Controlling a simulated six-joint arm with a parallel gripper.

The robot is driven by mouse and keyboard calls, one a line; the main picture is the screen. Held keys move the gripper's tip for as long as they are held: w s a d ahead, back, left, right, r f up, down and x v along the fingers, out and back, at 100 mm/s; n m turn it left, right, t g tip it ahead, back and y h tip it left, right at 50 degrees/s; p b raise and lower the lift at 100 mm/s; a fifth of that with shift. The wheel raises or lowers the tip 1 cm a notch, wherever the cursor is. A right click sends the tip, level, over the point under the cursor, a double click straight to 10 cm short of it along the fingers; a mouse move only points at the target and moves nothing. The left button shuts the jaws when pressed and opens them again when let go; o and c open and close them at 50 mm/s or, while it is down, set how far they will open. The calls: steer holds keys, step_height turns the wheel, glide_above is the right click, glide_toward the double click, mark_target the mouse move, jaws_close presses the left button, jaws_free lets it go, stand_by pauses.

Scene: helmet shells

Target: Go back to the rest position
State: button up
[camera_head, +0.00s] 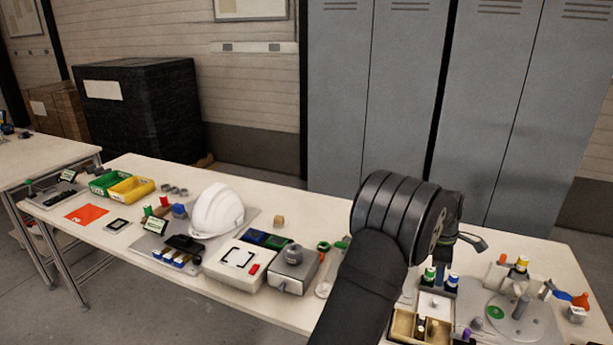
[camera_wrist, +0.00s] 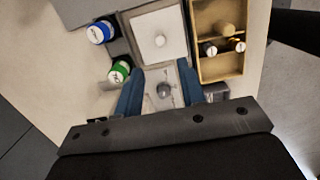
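My gripper (camera_wrist: 160,68) points down over the right part of the table. In the wrist view its two blue fingers stand apart with a clear gap. A small grey knob (camera_wrist: 163,90) on a light plate shows between them, apart from both fingers. In the head view my dark arm hides much of the gripper. A white helmet shell (camera_head: 217,210) sits on the table left of my arm, well away from the gripper.
Close to the gripper are a wooden tray (camera_wrist: 206,68) with small pegs, a blue-ringed cap (camera_wrist: 101,32) and a green-ringed cap (camera_wrist: 119,72). A round fixture (camera_head: 515,318) stands at right. Green (camera_head: 108,181) and yellow (camera_head: 131,189) bins sit far left. Grey lockers (camera_head: 400,90) stand behind.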

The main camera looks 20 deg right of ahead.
mark_target(436, 301)
steer(key=f, duration=0.6)
steer(key=s+f, duration=0.1)
steer(key=f, duration=0.3)
steer(key=shift+d+f, duration=0.1)
steer(key=shift+d, duration=0.25)
step_height(436, 301, up, 2)
steer(key=shift+r, duration=1.1)
